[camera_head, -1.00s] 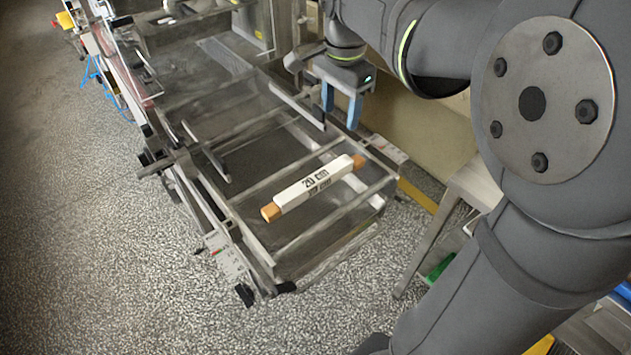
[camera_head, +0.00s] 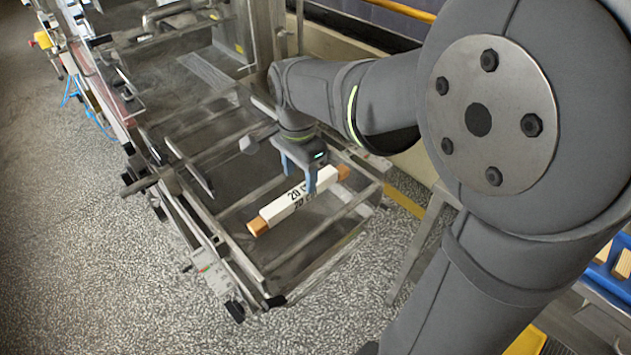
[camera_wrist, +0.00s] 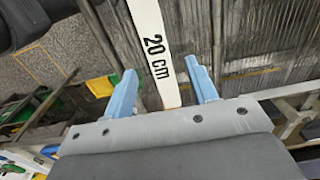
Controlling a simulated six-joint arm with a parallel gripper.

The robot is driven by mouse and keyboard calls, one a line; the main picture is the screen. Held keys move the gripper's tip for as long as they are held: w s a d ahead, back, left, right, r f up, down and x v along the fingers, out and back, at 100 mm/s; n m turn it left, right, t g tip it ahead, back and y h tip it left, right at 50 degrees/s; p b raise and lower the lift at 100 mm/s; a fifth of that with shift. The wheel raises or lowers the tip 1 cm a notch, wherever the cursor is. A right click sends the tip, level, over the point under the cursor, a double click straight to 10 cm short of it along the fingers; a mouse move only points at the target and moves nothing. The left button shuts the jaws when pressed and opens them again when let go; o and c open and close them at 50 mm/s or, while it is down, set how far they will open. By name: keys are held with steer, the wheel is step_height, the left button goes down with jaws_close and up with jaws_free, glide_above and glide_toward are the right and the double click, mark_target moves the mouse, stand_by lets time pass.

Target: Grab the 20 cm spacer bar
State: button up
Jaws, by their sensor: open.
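The 20 cm spacer bar (camera_head: 286,208) is a white bar with orange-brown ends and black "20 cm" lettering. It lies at a slant across the rails of the metal frame in the head view. My gripper (camera_head: 299,182) is open, its blue fingers pointing down at the bar's upper right part, close to it. In the wrist view the bar (camera_wrist: 155,50) runs between the two blue fingers (camera_wrist: 163,92), with gaps on both sides. The fingers do not appear to touch it. The bar's near end is hidden behind the gripper body in the wrist view.
The metal conveyor frame (camera_head: 330,232) has open gaps between its rails. A grey upright post (camera_head: 270,35) stands behind my arm. A blue tray (camera_head: 607,255) with light blocks is at the far right. Speckled floor lies left and in front.

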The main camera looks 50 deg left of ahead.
mark_target(301, 190)
steer(key=shift+f, duration=2.75)
steer(key=c, duration=1.1)
steer(key=shift+r, duration=0.15)
steer(key=shift+c, duration=0.2)
